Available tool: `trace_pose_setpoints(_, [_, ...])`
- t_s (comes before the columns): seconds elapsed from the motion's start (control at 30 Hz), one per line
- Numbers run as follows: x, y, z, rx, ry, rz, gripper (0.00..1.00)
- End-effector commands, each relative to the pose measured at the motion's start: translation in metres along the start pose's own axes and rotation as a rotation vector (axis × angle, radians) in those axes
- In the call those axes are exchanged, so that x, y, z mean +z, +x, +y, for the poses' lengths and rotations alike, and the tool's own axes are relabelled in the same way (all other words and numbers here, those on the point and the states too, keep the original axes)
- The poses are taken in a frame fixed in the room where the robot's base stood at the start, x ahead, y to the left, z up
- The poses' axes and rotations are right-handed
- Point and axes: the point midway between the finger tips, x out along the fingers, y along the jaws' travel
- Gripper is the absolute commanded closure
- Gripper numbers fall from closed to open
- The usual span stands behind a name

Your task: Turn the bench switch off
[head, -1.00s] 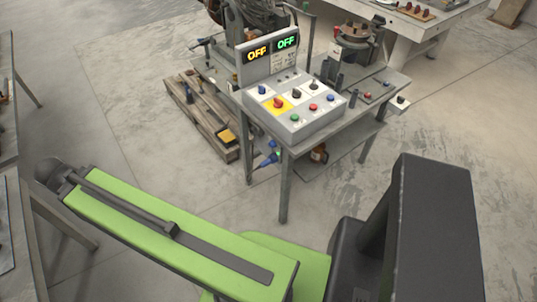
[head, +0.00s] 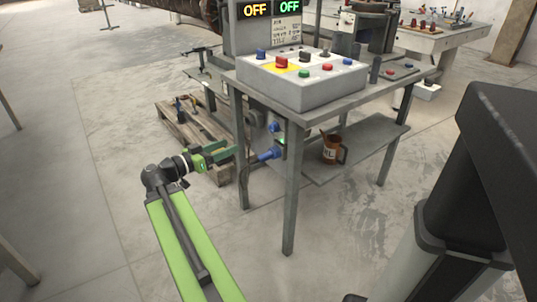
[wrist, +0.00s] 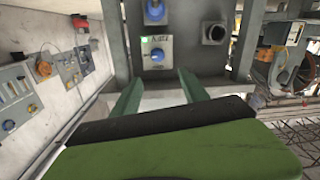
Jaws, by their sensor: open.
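Under the bench top, a blue rotary knob (head: 268,154) sticks out from a panel on the bench's left side, with a small green light near it. In the wrist view this knob (wrist: 157,56) sits on a pale plate with a green light and a label too small to read surely. A second blue fitting (wrist: 154,10) is above it, also in the head view (head: 273,127). My gripper (head: 228,154) is just left of the lower knob. In the wrist view its open, empty fingers (wrist: 160,84) lie either side of the knob's line, apart from it.
The bench (head: 290,190) carries a control box (head: 300,88) with coloured buttons and two displays reading OFF. A brown mug (head: 332,150) stands on its lower shelf. A wooden pallet (head: 190,130) lies behind my gripper.

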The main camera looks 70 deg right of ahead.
Motion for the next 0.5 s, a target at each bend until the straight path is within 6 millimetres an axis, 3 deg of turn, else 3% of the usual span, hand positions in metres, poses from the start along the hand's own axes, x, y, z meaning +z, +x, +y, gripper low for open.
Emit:
trace_pose_setpoints(0.03, [0.007,0.004,0.001,0.010,0.014,0.016,0.48])
trace_pose_setpoints(0.27, [0.000,0.011,0.004,0.018,0.029,0.033,0.48])
trace_pose_setpoints(0.37, [0.000,0.022,0.004,0.019,0.028,0.032,0.48])
trace_pose_setpoints(0.5, [-0.001,0.054,0.004,0.022,0.027,0.031,0.48])
